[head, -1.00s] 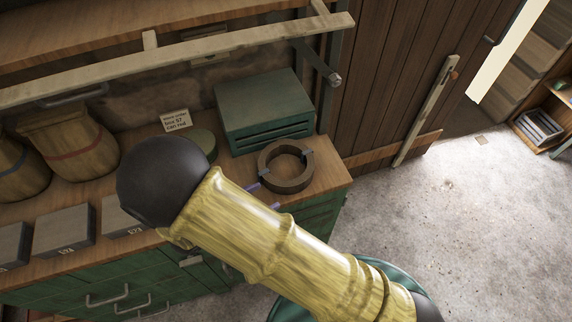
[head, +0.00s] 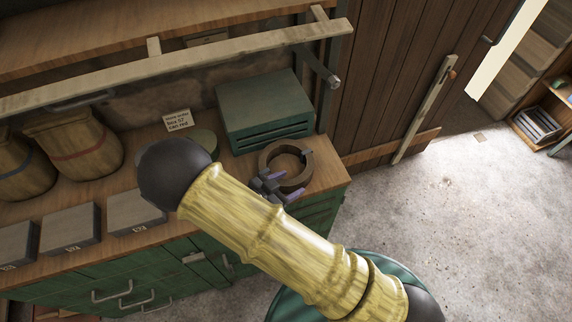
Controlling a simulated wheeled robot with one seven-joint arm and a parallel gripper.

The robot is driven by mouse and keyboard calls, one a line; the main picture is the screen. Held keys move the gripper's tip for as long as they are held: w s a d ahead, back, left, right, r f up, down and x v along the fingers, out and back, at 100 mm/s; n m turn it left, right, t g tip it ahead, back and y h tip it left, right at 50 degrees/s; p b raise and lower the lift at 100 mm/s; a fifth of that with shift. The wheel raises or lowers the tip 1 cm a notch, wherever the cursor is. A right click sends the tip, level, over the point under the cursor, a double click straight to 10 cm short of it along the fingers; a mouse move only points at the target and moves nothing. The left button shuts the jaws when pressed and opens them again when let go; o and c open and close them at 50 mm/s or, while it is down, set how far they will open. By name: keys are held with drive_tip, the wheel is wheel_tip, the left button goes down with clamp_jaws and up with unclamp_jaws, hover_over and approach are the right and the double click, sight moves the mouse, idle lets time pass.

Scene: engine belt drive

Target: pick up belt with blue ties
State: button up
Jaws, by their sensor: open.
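The belt (head: 305,170) is a thick brown ring lying flat on the wooden counter, near its right end. A grey-blue tie shows on its right side. Its left side is partly covered by my gripper (head: 285,185). My gripper has dark jaws with purple fingers, open and empty. It is at the belt's near left edge, with the fingers pointing toward the ring. I cannot tell whether they touch it or are above it. My yellow arm crosses the middle of the view.
A green vented box (head: 265,110) stands right behind the belt. A round green tin (head: 203,142) and a small sign (head: 178,120) are to the left. Several grey boxes (head: 70,228) and sacks (head: 75,145) line the counter's left. A pale rail (head: 180,65) runs above.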

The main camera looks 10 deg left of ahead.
sight(301, 178)
drive_tip(key=p+x, duration=0.2)
drive_tip(key=x, duration=0.3)
drive_tip(key=shift+c, duration=0.2)
idle(0.3)
clamp_jaws()
